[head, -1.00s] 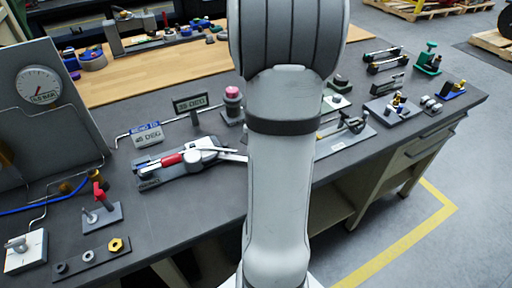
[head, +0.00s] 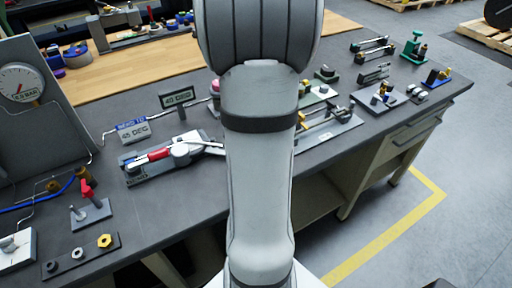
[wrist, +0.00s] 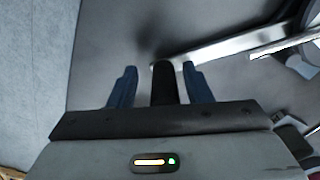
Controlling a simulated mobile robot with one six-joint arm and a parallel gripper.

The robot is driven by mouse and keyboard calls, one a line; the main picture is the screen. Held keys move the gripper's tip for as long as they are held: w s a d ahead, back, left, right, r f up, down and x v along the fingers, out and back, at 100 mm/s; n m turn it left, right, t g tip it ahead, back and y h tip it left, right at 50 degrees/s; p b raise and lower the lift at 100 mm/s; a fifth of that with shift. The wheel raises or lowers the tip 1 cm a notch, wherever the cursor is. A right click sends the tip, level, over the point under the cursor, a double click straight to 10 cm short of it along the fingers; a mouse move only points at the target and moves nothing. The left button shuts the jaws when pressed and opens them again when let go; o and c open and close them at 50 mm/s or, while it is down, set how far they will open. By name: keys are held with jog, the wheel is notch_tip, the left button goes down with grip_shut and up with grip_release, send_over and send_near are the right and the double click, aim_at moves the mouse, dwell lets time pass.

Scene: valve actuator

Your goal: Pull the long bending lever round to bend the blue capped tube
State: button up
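The tube bender (head: 165,158), with a grey body and a red grip, lies on the dark bench in the head view. Its silver lever (head: 212,147) runs right and passes behind my arm. In the wrist view a silver bar (wrist: 215,48) ends in a black grip (wrist: 163,85), which lies between the two blue fingers of my gripper (wrist: 160,72). A gap shows on each side of the grip, so the fingers are open around it. My arm hides my gripper in the head view. I cannot make out the blue cap on the tube.
A label block reading 45 DEG (head: 134,132) and a small sign (head: 178,97) stand behind the bender. A red-handled valve (head: 88,205) and a plate of nuts (head: 80,258) lie at left. Other fixtures (head: 328,128) stand to the right. Floor (head: 400,240) is clear beyond the bench front.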

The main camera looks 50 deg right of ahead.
notch_tip(320, 180, up, 8)
jog(key=shift+f, duration=0.1)
dwell(0.5)
jog(key=shift+w, duration=0.1)
dwell(0.3)
jog(key=s+a+r+n+t, duration=0.1)
jog(key=a+r+n, duration=0.1)
jog(key=a+n, duration=0.5)
jog(key=s+a+r+n+t, duration=0.1)
jog(key=a+n, duration=0.6)
jog(key=a, duration=1.1)
jog(key=shift+s+r+n+t, duration=0.25)
jog(key=shift+r+n+t, duration=0.15)
jog(key=shift+r, duration=0.2)
